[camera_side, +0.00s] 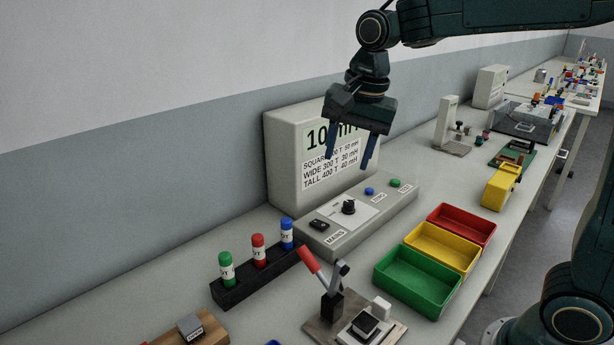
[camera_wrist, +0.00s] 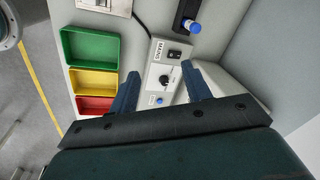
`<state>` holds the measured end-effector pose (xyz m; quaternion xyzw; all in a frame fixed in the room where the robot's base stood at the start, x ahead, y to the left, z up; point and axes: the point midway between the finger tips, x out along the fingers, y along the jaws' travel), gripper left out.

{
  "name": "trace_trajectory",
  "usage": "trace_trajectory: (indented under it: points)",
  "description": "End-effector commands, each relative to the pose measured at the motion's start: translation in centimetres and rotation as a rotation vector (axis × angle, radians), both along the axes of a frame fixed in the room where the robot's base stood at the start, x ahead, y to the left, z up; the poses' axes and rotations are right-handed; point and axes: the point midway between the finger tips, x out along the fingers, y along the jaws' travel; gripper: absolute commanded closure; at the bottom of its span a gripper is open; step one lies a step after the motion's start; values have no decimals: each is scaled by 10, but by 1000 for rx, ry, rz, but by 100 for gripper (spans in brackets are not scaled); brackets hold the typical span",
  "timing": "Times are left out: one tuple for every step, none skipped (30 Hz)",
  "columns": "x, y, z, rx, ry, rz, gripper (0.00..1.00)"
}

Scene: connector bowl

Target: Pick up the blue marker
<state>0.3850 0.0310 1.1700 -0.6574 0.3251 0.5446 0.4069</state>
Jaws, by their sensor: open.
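The blue marker (camera_side: 287,234) stands upright in the right end of a black holder (camera_side: 262,280), with a red marker (camera_side: 259,250) and a green marker (camera_side: 226,268) to its left. In the wrist view the blue marker (camera_wrist: 194,27) shows near the top, beyond my fingers, in the end of the dark holder (camera_wrist: 186,8). My gripper (camera_side: 349,149) is open and empty. It hangs high above the control box, to the right of and above the markers. Its two fingers (camera_wrist: 163,90) also show in the wrist view, apart, with nothing between them.
A grey control box (camera_side: 405,212) with knob and buttons lies below my gripper, before an upright display (camera_side: 285,140). Green (camera_side: 380,277), yellow (camera_side: 467,261) and red (camera_side: 482,227) trays stand to the right. A red-handled lever (camera_side: 310,259) rises close in front of the holder.

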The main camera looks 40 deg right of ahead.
Motion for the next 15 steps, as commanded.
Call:
trace_trajectory:
  points:
    - [12, 3, -5, 8, 18, -48, 52]
    - [18, 4, -8, 14, 27, -78, 52]
    - [26, 6, -11, 20, 39, -121, 52]
    - [32, 8, -15, 24, 49, -151, 52]
    - [38, 9, -17, 29, 57, -183, 52]
    - [46, 11, -22, 34, 68, -224, 52]
    - [52, 13, -25, 38, 77, -254, 52]
    - [58, 15, -29, 40, 87, -286, 52]
    - [66, 17, -34, 44, 98, -328, 52]
    - [71, 19, -38, 47, 106, -360, 52]
    - [77, 20, -42, 50, 115, -391, 52]
    - [84, 23, -48, 51, 125, -432, 52]
    - [89, 24, -52, 54, 134, -464, 52]
    - [94, 26, -57, 55, 142, -495, 52]
    - [101, 28, -62, 56, 150, -534, 52]
